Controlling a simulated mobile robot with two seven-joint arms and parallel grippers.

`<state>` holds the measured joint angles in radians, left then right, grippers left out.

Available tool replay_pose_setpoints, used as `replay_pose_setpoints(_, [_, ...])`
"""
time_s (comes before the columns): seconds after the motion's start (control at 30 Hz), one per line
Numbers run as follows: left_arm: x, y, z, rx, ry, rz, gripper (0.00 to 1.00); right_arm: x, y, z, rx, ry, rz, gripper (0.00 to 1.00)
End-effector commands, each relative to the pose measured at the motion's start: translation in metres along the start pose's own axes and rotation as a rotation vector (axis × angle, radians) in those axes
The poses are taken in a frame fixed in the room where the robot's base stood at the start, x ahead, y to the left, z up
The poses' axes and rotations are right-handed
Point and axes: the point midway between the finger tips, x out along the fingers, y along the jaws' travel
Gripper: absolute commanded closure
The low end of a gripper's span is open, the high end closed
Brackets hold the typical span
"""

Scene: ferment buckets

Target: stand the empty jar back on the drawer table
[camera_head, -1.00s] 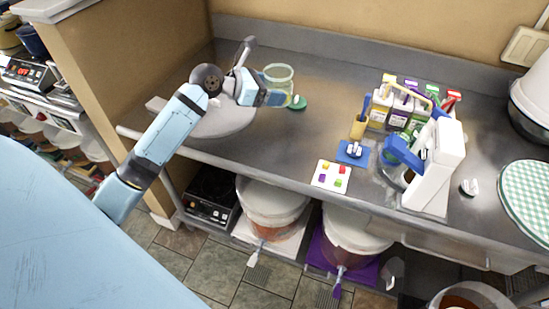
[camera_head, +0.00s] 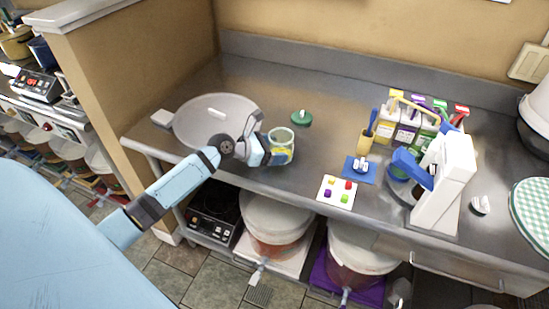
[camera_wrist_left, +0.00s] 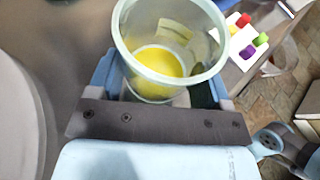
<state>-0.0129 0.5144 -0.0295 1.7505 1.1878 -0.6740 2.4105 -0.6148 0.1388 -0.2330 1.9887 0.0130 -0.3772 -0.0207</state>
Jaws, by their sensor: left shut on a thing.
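A clear glass jar (camera_head: 281,141) with a pale green rim is held upright near the front edge of the steel counter. Yellow shows at the jar's base; I cannot tell whether it is a layer inside or a label. My left gripper (camera_head: 278,157) is shut on the jar from its left side. In the left wrist view the jar (camera_wrist_left: 168,45) stands open-topped between the jaws (camera_wrist_left: 158,88), with yellow at its bottom. Whether its base touches the counter (camera_head: 300,85) is unclear. A green lid (camera_head: 301,117) lies on the counter behind the jar. My right gripper is out of view.
To the right are a card with coloured blocks (camera_head: 337,192), a blue mat (camera_head: 359,170), several bottles (camera_head: 412,125) and a white dispenser (camera_head: 445,185). Buckets (camera_head: 275,225) stand on the shelf below.

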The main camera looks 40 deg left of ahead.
Motion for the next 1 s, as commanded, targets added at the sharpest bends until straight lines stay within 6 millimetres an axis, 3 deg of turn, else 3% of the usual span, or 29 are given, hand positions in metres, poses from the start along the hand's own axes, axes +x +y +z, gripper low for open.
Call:
replay_pose_setpoints(0.2, [0.012,0.0,-0.03,-0.001,0.002,0.0,0.64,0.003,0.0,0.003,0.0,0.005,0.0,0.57])
replay_pose_setpoints(0.57, [0.013,0.0,-0.032,-0.002,0.001,0.0,0.64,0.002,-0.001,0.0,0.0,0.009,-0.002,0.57])
replay_pose_setpoints(0.6, [0.013,0.0,-0.033,-0.001,0.001,-0.001,0.21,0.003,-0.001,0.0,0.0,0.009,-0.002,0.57])
replay_pose_setpoints(0.7, [0.013,0.0,-0.033,-0.001,0.002,-0.001,0.02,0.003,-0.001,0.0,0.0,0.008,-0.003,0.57])
replay_pose_setpoints(1.0, [0.012,0.0,-0.03,0.0,0.002,0.0,0.02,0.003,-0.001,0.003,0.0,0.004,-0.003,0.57])
